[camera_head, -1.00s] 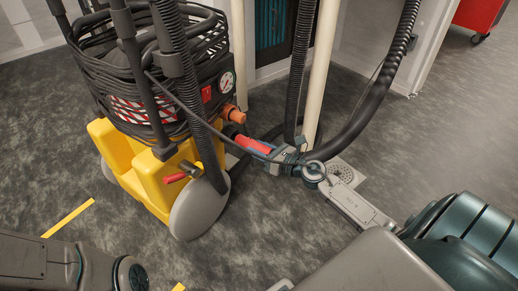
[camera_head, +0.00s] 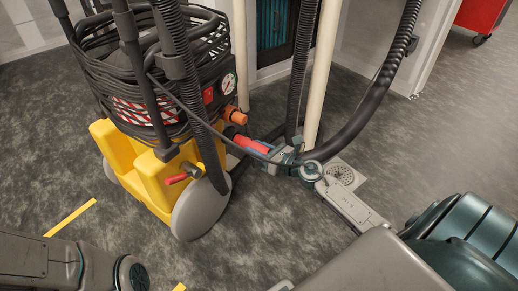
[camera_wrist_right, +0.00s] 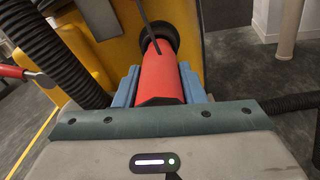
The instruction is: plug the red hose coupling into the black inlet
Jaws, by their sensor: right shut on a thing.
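The red hose coupling (camera_head: 252,144) is in my right gripper (camera_head: 268,155), which is shut on it beside the yellow machine. In the right wrist view the red coupling (camera_wrist_right: 161,78) lies between the blue fingers and points at the black inlet (camera_wrist_right: 172,29) on the machine. The inlet (camera_head: 230,132) also shows in the head view, right at the coupling's front end. The coupling's tip overlaps the dark ring; I cannot tell whether it sits inside or only in front. My left gripper is out of view; only part of my left arm shows at lower left.
An orange fitting (camera_head: 235,115) sits just above the inlet, below a gauge (camera_head: 228,83). A thin dark cable crosses in front of the coupling. Black hoses (camera_head: 372,112) and a cream post (camera_head: 322,70) stand close to my right wrist. A red-handled valve (camera_head: 178,178) juts out at the front.

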